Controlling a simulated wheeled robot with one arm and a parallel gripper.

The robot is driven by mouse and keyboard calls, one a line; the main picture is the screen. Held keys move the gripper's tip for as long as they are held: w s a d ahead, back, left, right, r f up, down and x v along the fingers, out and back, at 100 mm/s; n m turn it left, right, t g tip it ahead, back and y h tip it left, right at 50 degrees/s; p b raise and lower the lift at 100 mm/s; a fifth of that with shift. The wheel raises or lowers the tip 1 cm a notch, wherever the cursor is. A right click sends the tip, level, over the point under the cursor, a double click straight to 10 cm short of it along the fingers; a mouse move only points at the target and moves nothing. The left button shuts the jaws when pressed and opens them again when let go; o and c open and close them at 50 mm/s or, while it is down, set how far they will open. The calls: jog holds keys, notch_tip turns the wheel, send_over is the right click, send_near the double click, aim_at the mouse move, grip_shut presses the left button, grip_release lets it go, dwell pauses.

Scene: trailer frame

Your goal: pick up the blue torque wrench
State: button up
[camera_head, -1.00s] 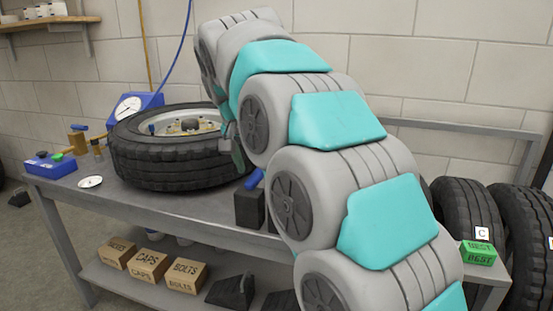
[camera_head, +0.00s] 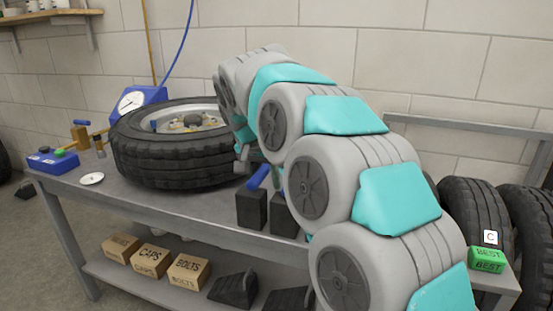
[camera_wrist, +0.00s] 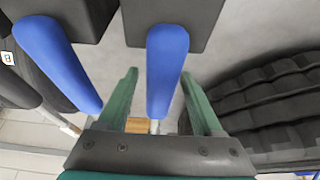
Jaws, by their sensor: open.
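In the wrist view, my gripper (camera_wrist: 159,76) is open, with one green finger on each side of a blue handle (camera_wrist: 167,65). The handle sticks out from a dark block. Small gaps show beside it, and I cannot tell how deep it sits between the fingers. A second blue handle (camera_wrist: 57,60) on another dark block lies left of the fingers. In the head view, one blue handle (camera_head: 258,177) shows above a dark block (camera_head: 251,209). My gripper is mostly hidden behind my arm there. I cannot tell which handle is the torque wrench.
A tire on a rim (camera_head: 165,165) lies on the grey bench (camera_head: 165,209) left of my gripper; its tread (camera_wrist: 265,100) shows right of the fingers. A blue gauge (camera_head: 138,103) stands behind it. Boxes (camera_head: 187,272) sit on the lower shelf. More tires (camera_head: 475,215) stand at right.

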jog(key=shift+w+f, duration=0.1)
jog(key=shift+f, duration=0.2)
grip_shut()
dwell(0.5)
